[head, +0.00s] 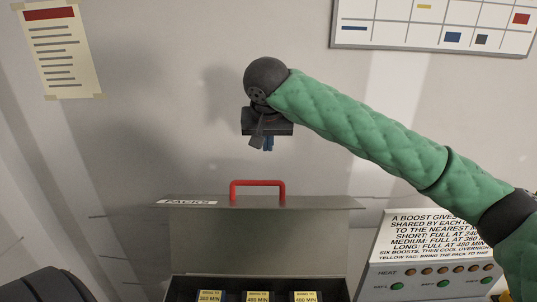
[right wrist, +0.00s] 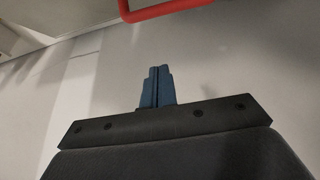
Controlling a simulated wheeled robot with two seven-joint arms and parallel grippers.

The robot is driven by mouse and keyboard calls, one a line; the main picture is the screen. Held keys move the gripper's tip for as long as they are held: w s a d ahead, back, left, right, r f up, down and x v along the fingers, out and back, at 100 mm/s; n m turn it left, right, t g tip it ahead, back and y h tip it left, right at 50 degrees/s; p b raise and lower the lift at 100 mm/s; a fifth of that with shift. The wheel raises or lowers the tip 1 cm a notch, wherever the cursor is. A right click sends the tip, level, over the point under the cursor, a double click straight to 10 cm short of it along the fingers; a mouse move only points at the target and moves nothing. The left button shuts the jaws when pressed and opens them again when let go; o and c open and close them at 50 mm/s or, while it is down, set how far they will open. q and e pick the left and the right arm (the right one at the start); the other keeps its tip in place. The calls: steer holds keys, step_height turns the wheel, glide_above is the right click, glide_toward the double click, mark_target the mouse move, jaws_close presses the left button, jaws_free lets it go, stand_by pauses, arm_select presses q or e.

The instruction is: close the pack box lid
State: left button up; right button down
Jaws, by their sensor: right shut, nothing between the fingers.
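The pack box (head: 345,290) is at the bottom middle of the head view, with its grey lid (head: 260,236) standing open at the back. A red handle (head: 257,183) sits on the lid's top edge, beside a white "PACKS" label (head: 187,202). My right gripper (head: 268,144) shows above the handle in the head view, apart from it, blue fingers shut and empty. In the right wrist view the shut fingers (right wrist: 157,84) point toward the wall, and the red handle (right wrist: 170,9) crosses the top edge. My left gripper is not in view.
Several packs with yellow labels (head: 257,297) stand in the box. A panel with lights and a printed sign (head: 435,258) stands right of the box. A notice (head: 60,48) and a chart (head: 435,25) hang on the wall. The space left of the handle looks clear.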

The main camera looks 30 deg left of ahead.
steer(key=shift+f+b, duration=2.4)
steer(key=shift+f, duration=1.95)
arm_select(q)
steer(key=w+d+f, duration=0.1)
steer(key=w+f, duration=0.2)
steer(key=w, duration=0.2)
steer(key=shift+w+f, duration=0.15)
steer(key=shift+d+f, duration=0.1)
arm_select(e)
steer(key=shift+d, duration=0.1)
